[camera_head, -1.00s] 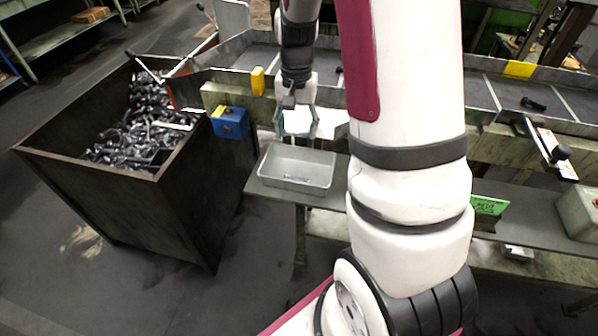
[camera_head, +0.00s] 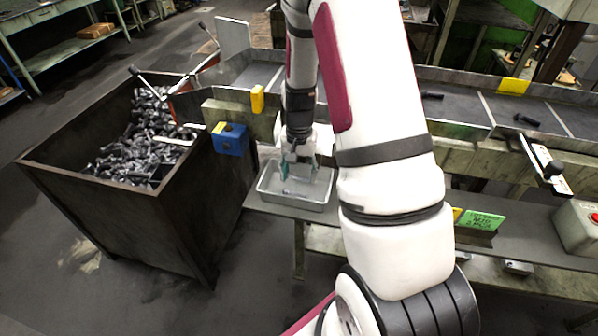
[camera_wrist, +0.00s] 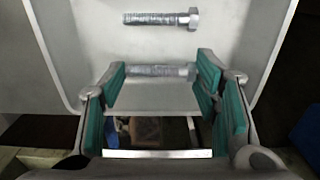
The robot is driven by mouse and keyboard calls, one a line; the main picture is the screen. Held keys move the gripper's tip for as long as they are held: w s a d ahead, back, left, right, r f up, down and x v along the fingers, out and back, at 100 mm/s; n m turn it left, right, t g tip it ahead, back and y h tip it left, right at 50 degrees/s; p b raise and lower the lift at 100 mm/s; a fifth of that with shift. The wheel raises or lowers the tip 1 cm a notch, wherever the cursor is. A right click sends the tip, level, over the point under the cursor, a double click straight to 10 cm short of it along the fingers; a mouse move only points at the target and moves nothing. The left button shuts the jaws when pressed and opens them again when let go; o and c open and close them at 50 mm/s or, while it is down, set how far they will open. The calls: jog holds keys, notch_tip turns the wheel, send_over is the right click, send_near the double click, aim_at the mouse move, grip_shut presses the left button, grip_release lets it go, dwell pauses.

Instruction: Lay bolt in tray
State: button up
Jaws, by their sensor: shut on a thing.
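The grey tray (camera_head: 296,205) stands on the bench below my arm. In the wrist view its pale floor and rim (camera_wrist: 60,60) fill the upper part. One metal bolt (camera_wrist: 160,19) lies in the tray, head to the right, clear of the fingers. A second bolt (camera_wrist: 158,71) spans the space between the teal fingertips, lengthwise from one to the other. My gripper (camera_head: 299,172) is low over the tray, pointing down, shut on this second bolt. I cannot tell whether the held bolt touches the tray floor.
A dark bin (camera_head: 110,205) full of bolts stands left of the bench. A chute (camera_head: 455,110) with loose bolts runs behind the tray. A blue box (camera_head: 230,140), green sign (camera_head: 482,220) and red-button box (camera_head: 580,228) are nearby.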

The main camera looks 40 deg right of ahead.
jog(key=shift+f, duration=0.1)
jog(key=shift+f, duration=0.4)
jog(key=shift+f, duration=0.1)
jog(key=o, duration=1.3)
jog(key=shift+c, duration=0.2)
